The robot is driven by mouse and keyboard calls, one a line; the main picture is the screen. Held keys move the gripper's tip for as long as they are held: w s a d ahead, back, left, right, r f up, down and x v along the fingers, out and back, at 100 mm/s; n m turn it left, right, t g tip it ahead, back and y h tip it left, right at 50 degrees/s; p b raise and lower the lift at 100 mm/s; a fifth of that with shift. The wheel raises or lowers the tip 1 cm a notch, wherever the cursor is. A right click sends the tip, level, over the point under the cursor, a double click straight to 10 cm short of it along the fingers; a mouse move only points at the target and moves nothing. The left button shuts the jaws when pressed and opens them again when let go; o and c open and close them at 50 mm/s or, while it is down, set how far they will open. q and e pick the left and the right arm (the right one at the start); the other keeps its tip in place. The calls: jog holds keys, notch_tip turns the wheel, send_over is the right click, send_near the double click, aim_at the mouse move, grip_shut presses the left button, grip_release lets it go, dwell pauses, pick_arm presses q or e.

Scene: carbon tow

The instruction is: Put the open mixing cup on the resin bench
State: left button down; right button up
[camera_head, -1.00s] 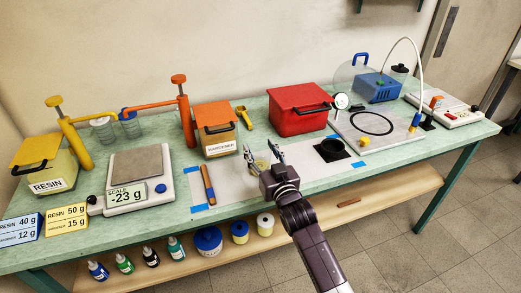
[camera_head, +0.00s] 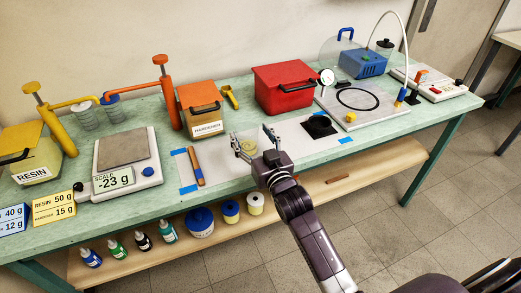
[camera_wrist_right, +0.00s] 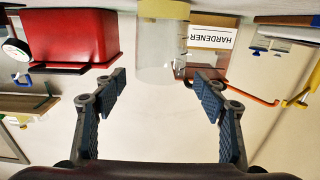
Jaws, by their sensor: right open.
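The mixing cup (camera_head: 248,146) is clear with a yellowish lower part. It stands upright on the pale sheet on the green bench (camera_head: 330,154). The right wrist view, which is upside down, shows its open rim and yellow contents (camera_wrist_right: 162,45). My right gripper (camera_head: 251,136) is open and empty at the bench's front edge, with the cup just ahead of its fingers; one finger overlaps it in the head view. In the right wrist view the fingers (camera_wrist_right: 163,82) are spread wide with a gap to the cup. My left gripper is not in view.
A stick (camera_head: 197,167) lies left of the cup and a black square (camera_head: 319,126) lies right. The scale (camera_head: 128,150) reads -23 g. A red box (camera_head: 283,90), hardener box (camera_head: 201,108) and pumps stand behind. A lower shelf (camera_head: 320,188) holds bottles and pots.

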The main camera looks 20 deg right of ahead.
jog(key=s, duration=0.8)
jog(key=shift+s+d+b, duration=0.15)
jog(key=shift+s+b, duration=0.2)
jog(key=s+f+g, duration=0.7)
jog(key=s+f, duration=0.4)
jog(key=f, duration=0.2)
jog(key=s+f+n+g, duration=0.1)
jog(key=s+f+g, duration=0.25)
jog(key=s, duration=0.55)
jog(key=s+f+n+g, duration=0.1)
jog(key=s+f+g, duration=0.25)
jog(key=s, duration=0.55)
jog(key=s+f+g, duration=0.2)
jog(key=s+f, duration=0.1)
jog(key=f, duration=2.4)
jog(key=s+d+f+g, duration=0.1)
jog(key=s+d+f, duration=0.1)
jog(key=s+f, duration=1.3)
jog(key=shift+s+d+h, duration=0.3)
jog(key=shift+s, duration=0.4)
